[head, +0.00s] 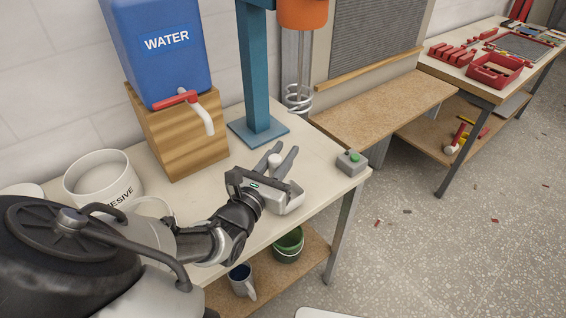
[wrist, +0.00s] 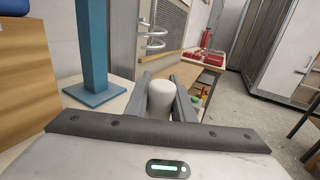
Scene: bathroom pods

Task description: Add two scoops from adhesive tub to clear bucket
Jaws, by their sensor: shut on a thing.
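The white adhesive tub (head: 88,190) stands on the worktop at the left in the head view, its lettering partly covered by my arm. My gripper (head: 274,163) is over the worktop, well to the right of the tub. Its fingers are shut on a pale, round-ended thing, which shows between them in the wrist view (wrist: 160,97). I cannot tell whether this is a scoop handle; the rest of it is hidden. I cannot make out the clear bucket for certain; my arm covers part of the worktop.
A blue water tank (head: 160,60) with a red-handled tap sits on a wooden block (head: 180,135). A teal post (head: 256,75) stands behind my gripper. A grey button box (head: 351,162) is at the worktop's right end. A green bucket (head: 288,246) and a mug (head: 241,282) are on the lower shelf.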

